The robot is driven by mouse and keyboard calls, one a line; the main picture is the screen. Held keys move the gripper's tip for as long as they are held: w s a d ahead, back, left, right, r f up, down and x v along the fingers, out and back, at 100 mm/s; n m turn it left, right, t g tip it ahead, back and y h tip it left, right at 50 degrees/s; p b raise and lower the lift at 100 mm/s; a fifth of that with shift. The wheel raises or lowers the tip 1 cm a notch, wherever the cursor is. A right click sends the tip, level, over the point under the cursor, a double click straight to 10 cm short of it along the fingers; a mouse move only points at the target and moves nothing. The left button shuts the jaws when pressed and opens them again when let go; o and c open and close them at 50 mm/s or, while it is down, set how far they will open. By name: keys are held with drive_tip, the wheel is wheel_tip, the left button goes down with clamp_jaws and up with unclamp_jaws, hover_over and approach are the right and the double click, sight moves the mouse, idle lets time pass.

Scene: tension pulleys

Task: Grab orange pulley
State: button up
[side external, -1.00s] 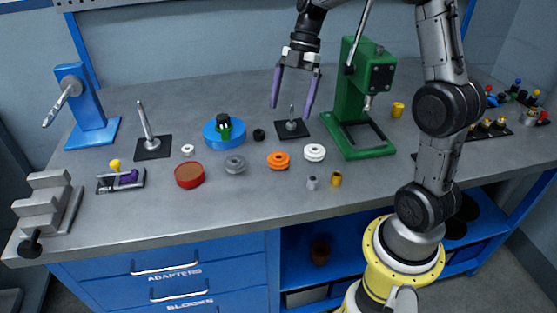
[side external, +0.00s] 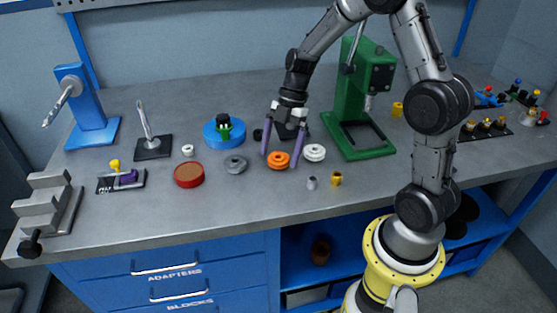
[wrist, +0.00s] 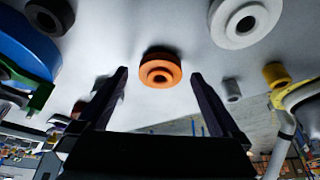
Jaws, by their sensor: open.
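The orange pulley (side external: 278,160) lies flat on the grey workbench. My gripper (side external: 280,159) points down over it with its purple fingers open, one on each side of the pulley in the side view. In the wrist view the orange pulley (wrist: 160,70) lies between and beyond the two dark fingertips (wrist: 159,72). No contact with the pulley shows. How high the fingertips are above the bench is hard to tell.
A white pulley (side external: 315,152) lies close on the right and a grey pulley (side external: 235,165) on the left.

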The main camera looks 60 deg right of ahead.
drive_tip(key=shift+a+f, duration=0.15)
drive_tip(key=shift+f, duration=0.2)
drive_tip(key=shift+c, duration=0.3)
drive_tip(key=c, duration=1.4)
